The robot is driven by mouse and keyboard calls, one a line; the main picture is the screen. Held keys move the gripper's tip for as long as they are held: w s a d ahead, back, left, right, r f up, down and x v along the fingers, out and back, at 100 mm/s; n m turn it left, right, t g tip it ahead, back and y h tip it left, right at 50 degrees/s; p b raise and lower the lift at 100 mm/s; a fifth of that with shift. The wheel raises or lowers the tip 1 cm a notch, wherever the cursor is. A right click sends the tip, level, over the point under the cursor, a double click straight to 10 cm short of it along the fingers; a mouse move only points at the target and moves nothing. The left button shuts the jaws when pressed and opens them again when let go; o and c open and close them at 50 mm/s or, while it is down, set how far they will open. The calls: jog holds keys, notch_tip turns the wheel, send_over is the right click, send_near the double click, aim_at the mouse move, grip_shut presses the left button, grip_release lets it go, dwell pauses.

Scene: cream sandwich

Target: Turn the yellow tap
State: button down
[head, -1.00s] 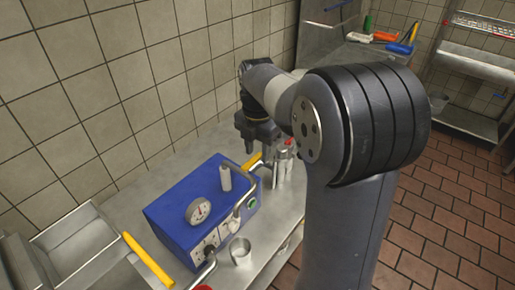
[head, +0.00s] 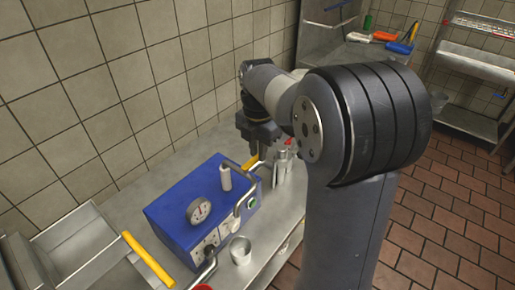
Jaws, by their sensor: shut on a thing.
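A blue box machine (head: 185,210) with a dial on its front stands on the steel counter. A yellow handle (head: 251,163) shows at its right end, next to a bent metal pipe; I take it for the yellow tap. My gripper (head: 262,152) points down from above and is shut on this yellow handle. The fingers partly hide the handle, and their exact contact is too small to see.
A second yellow handle (head: 147,260) lies at the front left, near a steel basin (head: 80,240). A metal cup (head: 240,251) stands before the machine. Metal canisters (head: 281,168) with a red top stand just right of my gripper. A tiled wall is behind.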

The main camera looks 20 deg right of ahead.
jog(key=s+m+p, duration=0.2)
jog(key=s+m, duration=0.4)
jog(key=m, duration=0.9)
jog(key=shift+a, duration=0.25)
dwell(0.3)
jog(key=c, duration=1.4)
grip_release()
jog(key=shift+o, duration=0.2)
jog(key=shift+r, duration=0.1)
